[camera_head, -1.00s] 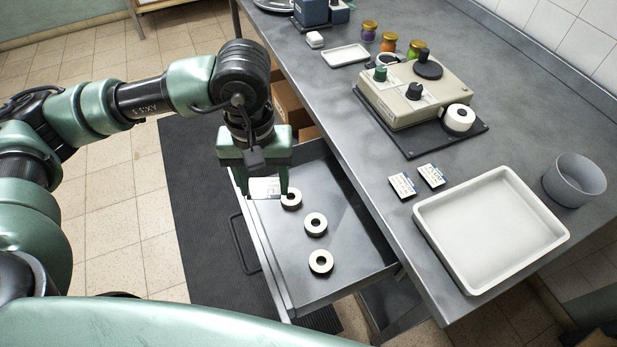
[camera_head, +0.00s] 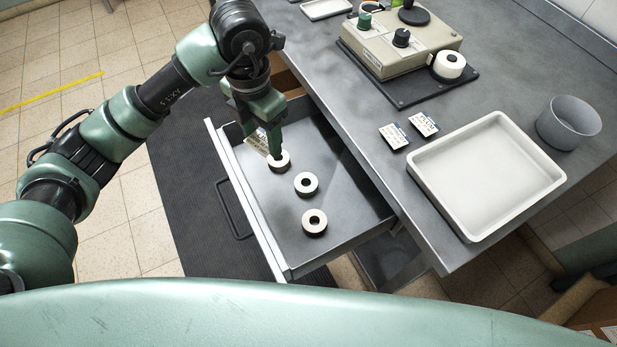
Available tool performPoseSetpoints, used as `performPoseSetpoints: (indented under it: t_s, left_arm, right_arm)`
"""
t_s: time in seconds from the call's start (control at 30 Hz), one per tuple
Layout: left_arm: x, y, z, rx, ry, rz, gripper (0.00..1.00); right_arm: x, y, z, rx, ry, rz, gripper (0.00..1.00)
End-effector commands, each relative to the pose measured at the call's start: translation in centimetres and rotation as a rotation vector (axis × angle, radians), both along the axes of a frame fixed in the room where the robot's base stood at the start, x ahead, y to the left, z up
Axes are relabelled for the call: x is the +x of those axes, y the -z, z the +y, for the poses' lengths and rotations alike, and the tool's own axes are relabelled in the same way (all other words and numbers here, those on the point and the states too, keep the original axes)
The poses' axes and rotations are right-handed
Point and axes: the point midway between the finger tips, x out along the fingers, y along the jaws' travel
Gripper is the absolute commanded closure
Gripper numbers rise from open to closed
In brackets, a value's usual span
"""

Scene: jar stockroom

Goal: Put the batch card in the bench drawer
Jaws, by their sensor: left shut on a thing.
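The bench drawer (camera_head: 341,218) stands pulled out from under the bench, with three white rolls lying in a row inside. My left gripper (camera_head: 266,147) points down over the far-left part of the drawer. It is shut on a small white printed batch card (camera_head: 259,143), which is tilted and partly hidden by the fingers. The card shows beside the farthest roll (camera_head: 279,161); I cannot tell whether it touches the drawer floor. My right gripper is not in view.
Two more cards, one (camera_head: 394,137) beside another (camera_head: 424,124), lie on the bench near a white tray (camera_head: 447,213). A grey bowl (camera_head: 568,122) and a beige device (camera_head: 400,48) also stand there. A dark mat (camera_head: 190,200) lies on the floor left of the drawer.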

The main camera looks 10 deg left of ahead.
Motion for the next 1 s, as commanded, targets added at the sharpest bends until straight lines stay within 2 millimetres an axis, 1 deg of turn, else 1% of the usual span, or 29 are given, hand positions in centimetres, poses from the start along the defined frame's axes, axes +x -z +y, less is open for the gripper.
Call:
performPoseSetpoints:
  t_s: [0.1, 0.17, 0.4, 0.5, 0.6, 0.87, 1.0]
  left_arm:
    - [-0.3, 2.7, -0.1, -0.001, -0.011, 0.010, 0.84]
    - [-0.2, 4.0, 0.1, 0.002, -0.012, 0.011, 0.84]
    - [-0.2, 10.5, 0.0, 0.001, -0.008, 0.009, 0.84]
    - [-0.2, 12.7, 0.0, 0.002, -0.007, 0.006, 0.84]
    - [-0.1, 14.3, 0.0, 0.001, -0.007, 0.004, 0.84]
    - [-0.1, 16.3, 0.0, 0.002, -0.006, 0.003, 0.84]
    - [-0.1, 18.5, 0.0, 0.001, -0.006, 0.004, 0.84]
  right_arm:
    - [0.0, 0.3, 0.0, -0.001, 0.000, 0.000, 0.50]
    - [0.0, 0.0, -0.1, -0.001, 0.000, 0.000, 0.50]
    - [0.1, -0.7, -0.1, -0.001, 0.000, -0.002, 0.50]
    - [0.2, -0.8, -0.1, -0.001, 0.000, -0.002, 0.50]
    - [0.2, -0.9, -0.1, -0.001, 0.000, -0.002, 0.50]
    - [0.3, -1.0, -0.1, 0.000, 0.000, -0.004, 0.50]
    - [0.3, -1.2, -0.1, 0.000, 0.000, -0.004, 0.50]
